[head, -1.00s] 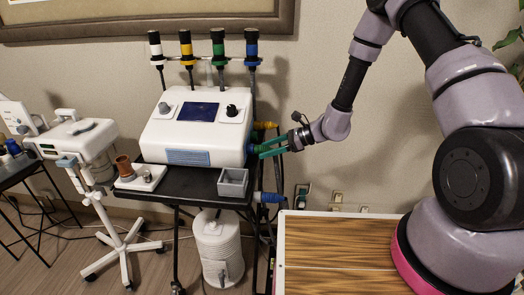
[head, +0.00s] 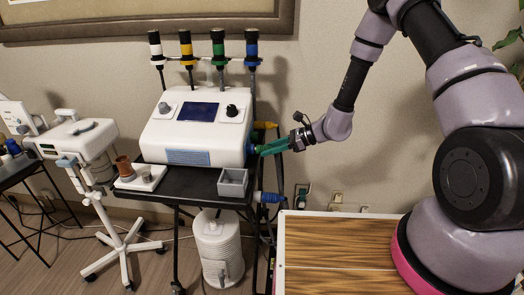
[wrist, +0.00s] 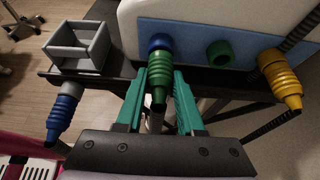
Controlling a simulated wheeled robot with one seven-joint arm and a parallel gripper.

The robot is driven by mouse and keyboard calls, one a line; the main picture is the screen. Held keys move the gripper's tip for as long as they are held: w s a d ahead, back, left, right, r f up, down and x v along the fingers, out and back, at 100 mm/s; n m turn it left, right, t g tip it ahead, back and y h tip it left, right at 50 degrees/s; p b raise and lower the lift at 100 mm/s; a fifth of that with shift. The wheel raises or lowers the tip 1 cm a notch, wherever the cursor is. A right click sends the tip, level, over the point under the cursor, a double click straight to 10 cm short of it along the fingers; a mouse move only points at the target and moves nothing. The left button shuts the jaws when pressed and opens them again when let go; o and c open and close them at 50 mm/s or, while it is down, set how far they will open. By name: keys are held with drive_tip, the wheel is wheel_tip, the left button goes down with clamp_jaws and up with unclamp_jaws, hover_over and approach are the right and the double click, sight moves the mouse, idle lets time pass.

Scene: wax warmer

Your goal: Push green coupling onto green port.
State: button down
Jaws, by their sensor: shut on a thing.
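The green coupling (wrist: 158,72), a ribbed green piece, sits between the teal fingers of my gripper (wrist: 160,100), which is shut on it. In the wrist view its far end lines up with a blue ring or port (wrist: 159,42) on the machine's blue side panel and appears to meet it. I cannot tell whether it is seated there. The green port (wrist: 219,52), a round green ring, is bare on the same panel to the right of the coupling. In the head view my gripper (head: 268,148) is at the machine's right side, and its fingers mostly hide the coupling.
A yellow coupling (wrist: 280,78) with a dark hose is right of the green port. A blue coupling (wrist: 62,110) sticks out at the cart's edge below a grey open box (wrist: 82,48). The white machine (head: 197,130) stands on a black cart. A wood-topped table (head: 335,250) is below my arm.

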drive_tip(key=shift+d, duration=0.15)
drive_tip(key=shift+s+d, duration=0.1)
drive_tip(key=shift+d, duration=2.6)
drive_tip(key=shift+r, duration=0.15)
drive_tip(key=w+a, duration=0.2)
drive_tip(key=w, duration=0.7)
drive_tip(key=shift+a, duration=0.3)
drive_tip(key=shift+a, duration=0.15)
idle(0.5)
drive_tip(key=shift+a, duration=0.25)
